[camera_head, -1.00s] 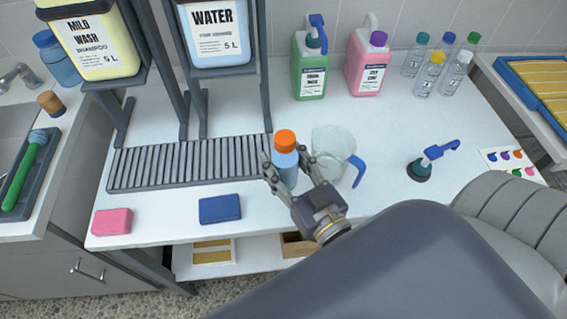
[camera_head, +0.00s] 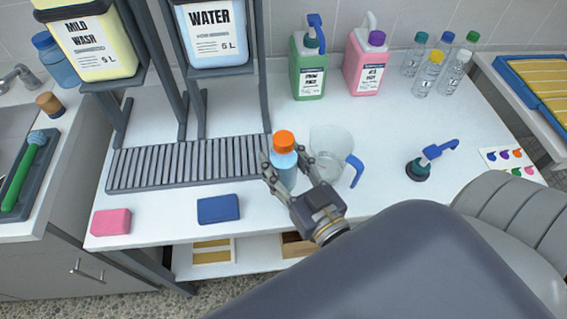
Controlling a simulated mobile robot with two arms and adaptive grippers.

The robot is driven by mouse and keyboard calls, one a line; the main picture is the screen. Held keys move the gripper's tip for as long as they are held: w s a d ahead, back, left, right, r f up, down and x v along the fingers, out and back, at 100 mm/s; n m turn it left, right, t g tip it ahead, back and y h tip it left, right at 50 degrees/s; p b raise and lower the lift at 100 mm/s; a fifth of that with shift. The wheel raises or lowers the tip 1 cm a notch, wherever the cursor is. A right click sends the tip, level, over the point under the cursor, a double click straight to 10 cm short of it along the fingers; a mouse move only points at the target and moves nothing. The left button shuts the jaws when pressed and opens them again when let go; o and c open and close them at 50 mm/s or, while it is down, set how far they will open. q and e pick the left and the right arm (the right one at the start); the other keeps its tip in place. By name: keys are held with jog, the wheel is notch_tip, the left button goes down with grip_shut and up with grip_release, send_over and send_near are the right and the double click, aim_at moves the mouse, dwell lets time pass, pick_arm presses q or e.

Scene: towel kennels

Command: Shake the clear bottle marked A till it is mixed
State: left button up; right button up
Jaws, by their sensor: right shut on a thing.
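A clear bottle with an orange cap (camera_head: 284,158) and pale blue liquid is in my right gripper, over the white table. My right gripper (camera_head: 286,172) is shut around the bottle's sides. The bottle looks upright. No letter A can be made out on it, as the fingers cover part of its side. I cannot tell for sure whether its base touches the table. My left gripper is not in view.
A clear jug with a blue handle (camera_head: 355,171) stands close right of the bottle. A slatted grate (camera_head: 188,162) lies left, with a blue sponge (camera_head: 218,209) and a pink sponge (camera_head: 111,222) in front. A blue pump top (camera_head: 432,158) stands right. Several capped bottles stand behind.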

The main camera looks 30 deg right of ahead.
jog(key=d, duration=0.2)
jog(key=s+d, duration=0.1)
jog(key=d, duration=0.1)
jog(key=s+d, duration=0.1)
jog(key=shift+s+d, duration=0.25)
jog(key=shift+d, duration=0.15)
jog(key=shift+w+a+r, duration=0.1)
jog(key=shift+w+a, duration=0.35)
jog(key=shift+a, duration=0.55)
jog(key=shift+w+a+f, duration=0.1)
jog(key=shift+w+a, duration=0.35)
jog(key=shift+a, duration=0.5)
jog(key=shift+w+a+r, duration=0.1)
jog(key=shift+w+a, duration=0.35)
jog(key=shift+a, duration=0.7)
jog(key=shift+s+d, duration=0.2)
jog(key=shift+d, duration=0.2)
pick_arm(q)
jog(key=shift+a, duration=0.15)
pick_arm(e)
jog(key=shift+w+a, duration=0.1)
jog(key=shift+a, duration=0.15)
